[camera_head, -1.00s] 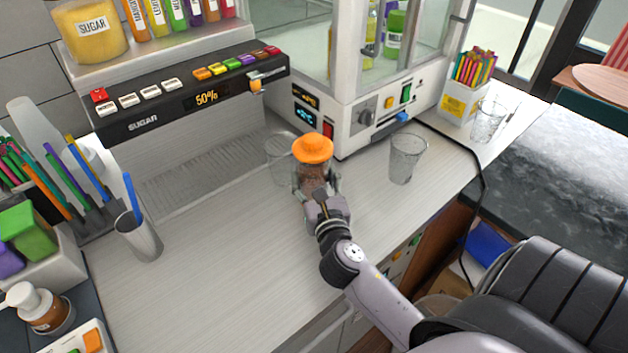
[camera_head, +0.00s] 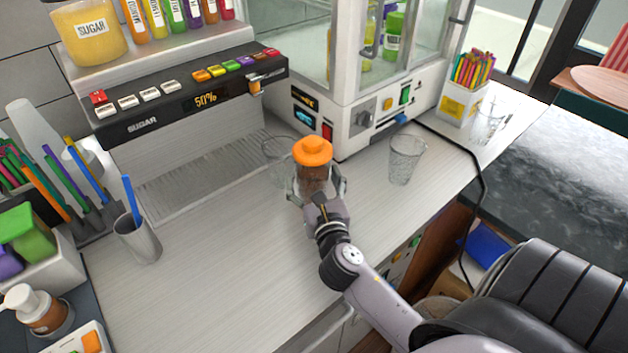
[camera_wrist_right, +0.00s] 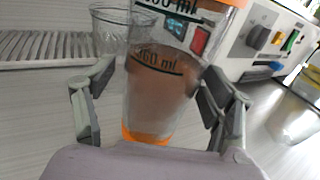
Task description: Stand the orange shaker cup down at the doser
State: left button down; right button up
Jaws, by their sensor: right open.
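The orange shaker cup (camera_head: 313,152) has an orange lid and a clear body with brown liquid. It stands upright on the counter in front of the sugar doser (camera_head: 190,98) and to the right of its drip grate. My right gripper (camera_head: 316,186) is open, with its fingers on either side of the cup. In the right wrist view the cup (camera_wrist_right: 160,85) sits between the spread fingers, with gaps at the sides, and its orange base seems to rest on the counter. My left gripper is not in view.
An empty clear glass (camera_head: 277,160) stands just behind the shaker cup. Another glass (camera_head: 405,160) stands to the right, before the sealer machine (camera_head: 365,115). A metal cup with a blue straw (camera_head: 138,240) stands at left. The front-left counter is clear.

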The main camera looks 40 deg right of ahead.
jog(key=shift+r, duration=0.25)
jog(key=b+v, duration=0.3)
jog(key=v, duration=0.8)
jog(key=shift+s+a+f, duration=0.1)
jog(key=shift+s, duration=0.05)
jog(key=shift+s+a, duration=0.1)
jog(key=shift+s, duration=0.25)
